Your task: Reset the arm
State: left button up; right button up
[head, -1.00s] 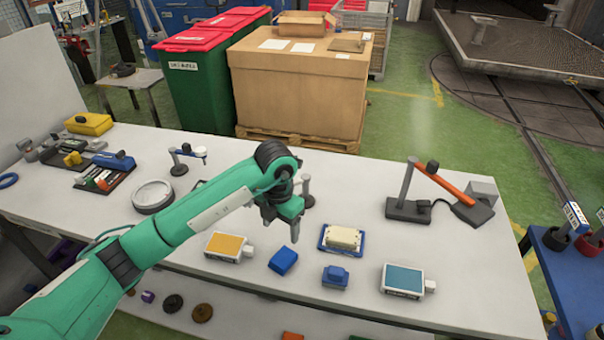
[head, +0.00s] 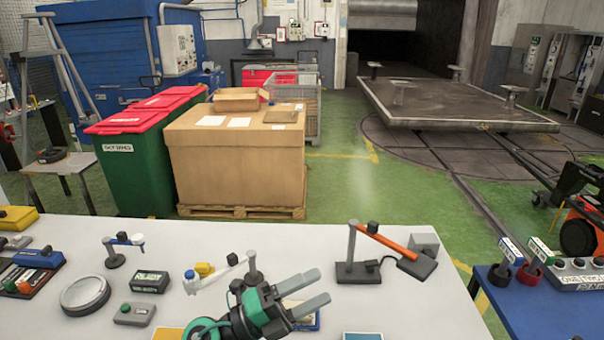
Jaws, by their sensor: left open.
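My left gripper (head: 306,296) is in the lower middle of the head view, above the white table (head: 428,302). Its two grey fingers point right and are spread apart with nothing between them. The green wrist sits below and left of the fingers. The gripper partly hides a blue-edged tray on the table behind it. My right gripper is not in view.
A device with an orange arm (head: 384,240) stands right of the gripper. A round dish (head: 85,293), a small display box (head: 149,281) and a small lamp-like stand (head: 115,254) are on the left. A large cardboard box (head: 236,160) stands beyond the table.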

pick_arm(q)
jog(key=w+a+n+t+y, duration=0.4)
jog(key=a+n+t+y, duration=0.9)
jog(key=n, duration=0.5)
jog(key=s+a+f+n+g+y, duration=0.4)
jog(key=a+f+n+y, duration=0.45)
jog(key=f+n, duration=0.35)
jog(key=s+a+f+n+g+h, duration=0.1)
jog(key=s+f+g, duration=0.6)
jog(key=s, duration=0.4)
jog(key=s+a+f+n+g, duration=0.15)
jog(key=s+f+g, duration=0.35)
jog(key=s+f, duration=0.5)
notch_tip(320, 180, down, 31)
jog(key=s+g, duration=0.1)
jog(key=s, duration=0.1)
jog(key=s+a+f, duration=0.2)
jog(key=s+f, duration=0.7)
jog(key=s+a+f+m+g, duration=0.1)
jog(key=s+f, duration=0.8)
jog(key=shift+s+a+f+g, duration=0.15)
jog(key=shift+s+a+g, duration=0.1)
jog(key=shift+a+g, duration=0.1)
